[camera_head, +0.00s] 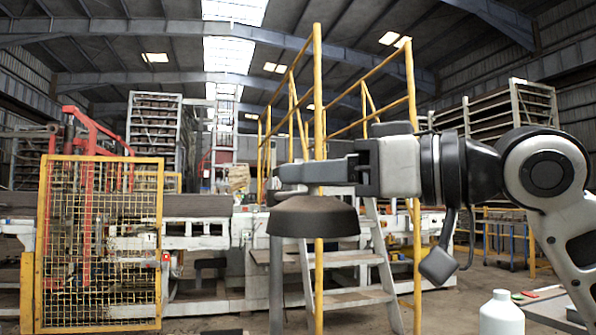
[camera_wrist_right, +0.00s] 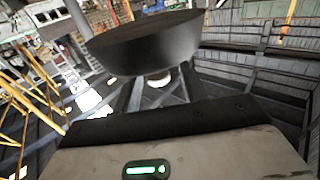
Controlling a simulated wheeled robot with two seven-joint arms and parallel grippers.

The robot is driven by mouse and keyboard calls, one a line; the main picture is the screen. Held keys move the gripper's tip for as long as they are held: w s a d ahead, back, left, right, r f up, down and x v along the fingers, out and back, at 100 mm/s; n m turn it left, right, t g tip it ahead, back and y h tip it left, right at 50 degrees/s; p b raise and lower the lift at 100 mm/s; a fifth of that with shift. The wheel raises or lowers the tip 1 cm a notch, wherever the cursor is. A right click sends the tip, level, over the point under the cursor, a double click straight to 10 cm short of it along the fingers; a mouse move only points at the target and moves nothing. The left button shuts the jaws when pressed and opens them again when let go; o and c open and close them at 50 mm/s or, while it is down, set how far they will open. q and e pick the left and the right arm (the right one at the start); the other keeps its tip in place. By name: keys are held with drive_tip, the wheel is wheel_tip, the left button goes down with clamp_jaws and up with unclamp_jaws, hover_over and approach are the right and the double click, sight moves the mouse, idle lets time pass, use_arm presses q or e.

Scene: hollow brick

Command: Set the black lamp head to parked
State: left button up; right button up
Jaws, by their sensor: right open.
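The black lamp head (camera_head: 313,218) is a dark, wide cone-shaped shade with its broad rim facing down, left of my right arm in the head view. A grey upright post (camera_head: 276,285) shows below its left side. My right gripper (camera_head: 284,178) reaches in from the right, with its fingers just above the top of the shade. The jaws are open; whether they touch the lamp head's top is unclear. In the right wrist view the lamp head (camera_wrist_right: 145,42) fills the upper middle, beyond the fingers. My left gripper is out of view.
A white bottle (camera_head: 502,315) stands at the lower right, beside a surface with small coloured items (camera_head: 540,294). Behind are a yellow mesh gate (camera_head: 102,240), metal steps (camera_head: 345,260) with yellow rails, and machinery. They look well back from the lamp.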

drive_tip(key=shift+x, duration=1.35)
clamp_jaws()
